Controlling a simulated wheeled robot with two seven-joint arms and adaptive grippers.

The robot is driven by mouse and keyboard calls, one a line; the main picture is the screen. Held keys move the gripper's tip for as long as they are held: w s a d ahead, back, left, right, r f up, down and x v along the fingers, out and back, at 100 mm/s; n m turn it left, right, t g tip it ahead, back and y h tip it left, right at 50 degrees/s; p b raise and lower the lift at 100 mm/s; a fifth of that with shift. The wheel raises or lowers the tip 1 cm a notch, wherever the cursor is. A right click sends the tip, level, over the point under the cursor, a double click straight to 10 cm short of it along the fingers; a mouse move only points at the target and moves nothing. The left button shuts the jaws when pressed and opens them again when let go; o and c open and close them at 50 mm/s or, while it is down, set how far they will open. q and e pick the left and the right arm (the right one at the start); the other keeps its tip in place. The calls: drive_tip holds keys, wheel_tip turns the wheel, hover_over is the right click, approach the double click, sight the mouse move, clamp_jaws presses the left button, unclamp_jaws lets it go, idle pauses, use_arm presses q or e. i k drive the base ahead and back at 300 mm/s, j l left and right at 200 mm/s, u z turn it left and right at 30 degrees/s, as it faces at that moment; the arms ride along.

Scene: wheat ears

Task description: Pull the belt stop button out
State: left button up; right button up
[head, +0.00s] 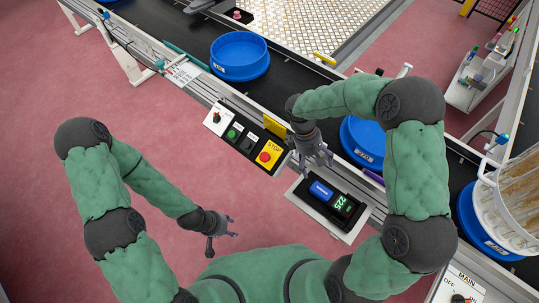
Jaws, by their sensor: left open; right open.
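The belt stop button (264,157) is a red round knob on a yellow plate marked STOP, at the right end of a control panel beside the belt. My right gripper (318,160) is open and empty, to the right of the stop button and apart from it, above the panel's right end. My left gripper (224,238) is open and empty, low over the floor side, below and left of the panel. I cannot tell from this view whether the button is pushed in or out.
The panel also holds a green button (232,133), a black button and a rotary switch (216,117). A box with a 225 display (342,203) stands right of the panel. Blue bowls (239,55) sit on the dark belt (181,47). Pink floor (40,130) is clear at left.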

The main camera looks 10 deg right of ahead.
sight(264, 157)
drive_tip(key=i+l+u, duration=0.15)
drive_tip(key=u, duration=0.2)
drive_tip(key=i+l+u, duration=0.15)
drive_tip(key=l+u, duration=0.2)
drive_tip(key=l, duration=0.1)
